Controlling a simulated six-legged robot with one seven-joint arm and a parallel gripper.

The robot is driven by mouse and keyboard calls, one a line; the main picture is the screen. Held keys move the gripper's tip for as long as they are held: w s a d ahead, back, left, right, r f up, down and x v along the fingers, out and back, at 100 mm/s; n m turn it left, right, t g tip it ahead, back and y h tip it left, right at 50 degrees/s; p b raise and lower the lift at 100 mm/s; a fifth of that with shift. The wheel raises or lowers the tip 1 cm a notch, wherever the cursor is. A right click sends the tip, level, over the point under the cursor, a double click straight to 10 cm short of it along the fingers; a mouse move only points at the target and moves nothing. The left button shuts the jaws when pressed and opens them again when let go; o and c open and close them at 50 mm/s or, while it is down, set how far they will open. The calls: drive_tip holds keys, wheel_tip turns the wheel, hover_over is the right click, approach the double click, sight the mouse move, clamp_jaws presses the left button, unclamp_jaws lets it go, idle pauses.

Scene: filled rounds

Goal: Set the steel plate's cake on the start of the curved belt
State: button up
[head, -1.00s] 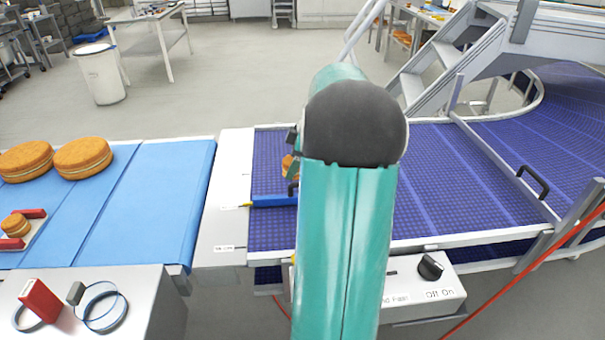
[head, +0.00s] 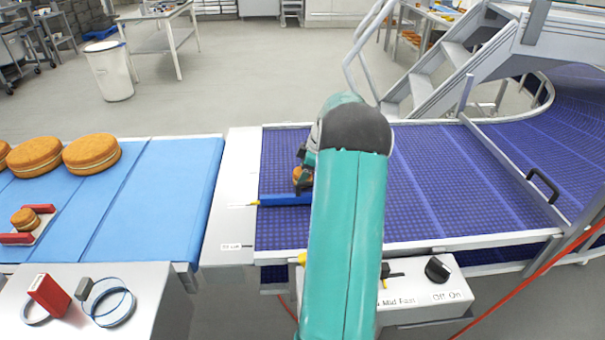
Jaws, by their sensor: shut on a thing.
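My gripper (head: 304,165) is over the left end of the curved belt, partly hidden behind my teal arm. It is shut on a small brown cake (head: 300,178), of which only part shows. I cannot tell whether this cake touches the belt. The curved belt (head: 425,185) is blue-purple and bends away at the far right. Another small cake (head: 25,219) sits on a pale metal plate (head: 42,228) between two red blocks, at the left on the light blue belt.
A blue bar (head: 285,199) lies across the belt's left end, just in front of the held cake. Large round cakes (head: 92,153) stand on the light blue belt (head: 165,190). A control box (head: 425,293) and a black handle (head: 542,184) are at the right.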

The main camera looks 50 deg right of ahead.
drive_tip(key=o, duration=0.7)
drive_tip(key=shift+f, duration=0.1)
drive_tip(key=v, duration=1.2)
drive_tip(key=w+a+r+m+h, duration=0.1)
drive_tip(key=w+a+r, duration=0.15)
drive_tip(key=a, duration=0.65)
drive_tip(key=w+a+r+m, duration=0.1)
drive_tip(key=a+r, duration=0.3)
drive_tip(key=a, duration=0.6)
drive_tip(key=w+a+r+h, duration=0.1)
drive_tip(key=a+r, duration=0.2)
drive_tip(key=a, duration=0.6)
drive_tip(key=s+a+f+m, duration=0.1)
drive_tip(key=s+a, duration=0.4)
drive_tip(key=a, duration=0.2)
drive_tip(key=s+a+m+t, duration=0.1)
drive_tip(key=s+a+m, duration=0.1)
drive_tip(key=s+a, duration=0.3)
drive_tip(key=s+a+f+m, duration=0.1)
drive_tip(key=s+a, duration=0.3)
drive_tip(key=a, duration=0.7)
drive_tip(key=shift+s+f+t, duration=0.3)
drive_tip(key=shift+s+t, duration=0.1)
